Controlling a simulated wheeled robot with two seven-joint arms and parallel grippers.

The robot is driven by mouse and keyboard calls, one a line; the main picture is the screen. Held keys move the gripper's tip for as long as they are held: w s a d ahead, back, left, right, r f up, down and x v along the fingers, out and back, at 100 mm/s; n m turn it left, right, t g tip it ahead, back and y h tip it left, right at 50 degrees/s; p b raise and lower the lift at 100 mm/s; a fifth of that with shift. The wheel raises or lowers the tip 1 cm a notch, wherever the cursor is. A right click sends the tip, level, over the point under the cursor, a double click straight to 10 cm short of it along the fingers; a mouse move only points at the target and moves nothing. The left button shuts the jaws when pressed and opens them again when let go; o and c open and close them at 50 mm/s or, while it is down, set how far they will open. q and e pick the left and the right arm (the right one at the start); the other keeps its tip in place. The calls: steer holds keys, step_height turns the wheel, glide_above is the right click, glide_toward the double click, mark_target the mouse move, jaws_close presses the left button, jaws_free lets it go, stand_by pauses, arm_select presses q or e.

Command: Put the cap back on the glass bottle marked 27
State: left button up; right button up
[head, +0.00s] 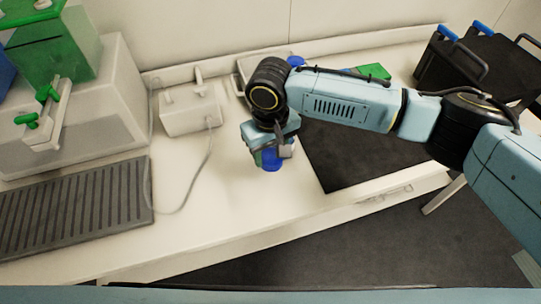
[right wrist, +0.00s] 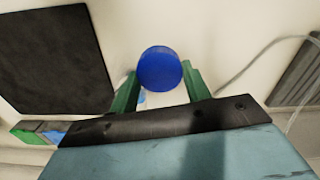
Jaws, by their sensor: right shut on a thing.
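My right gripper (head: 271,152) points down over the white bench, left of the black mat. It is shut on a round blue cap (head: 271,162). In the right wrist view, the cap (right wrist: 160,69) shows as a flat blue disc between the tips of the two green fingers (right wrist: 160,88). A small pale blue patch shows just below the disc, too little to tell what it is. Another blue round top (head: 295,61) shows behind my right arm, and what is under it is hidden. I cannot read any number 27. My left gripper is out of view.
A black mat (head: 345,160) lies right of the gripper. A white box with a cable (head: 190,108) stands behind to the left, near a ribbed dark grid (head: 75,208). Black racks (head: 470,62) stand at the far right. The bench front between grid and mat is clear.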

steer(key=d+r+m, duration=0.3)
steer(key=d+r, duration=0.1)
steer(key=d, duration=0.6)
steer(key=d+r+m, duration=0.2)
steer(key=d+r, duration=0.3)
steer(key=d, duration=0.5)
steer(key=shift+s+d+r+m+b, duration=0.2)
steer(key=shift+s+d+m+b, duration=0.05)
steer(key=shift+d+m+b, duration=0.15)
steer(key=shift+w+a, duration=0.1)
steer(key=shift+a, duration=0.15)
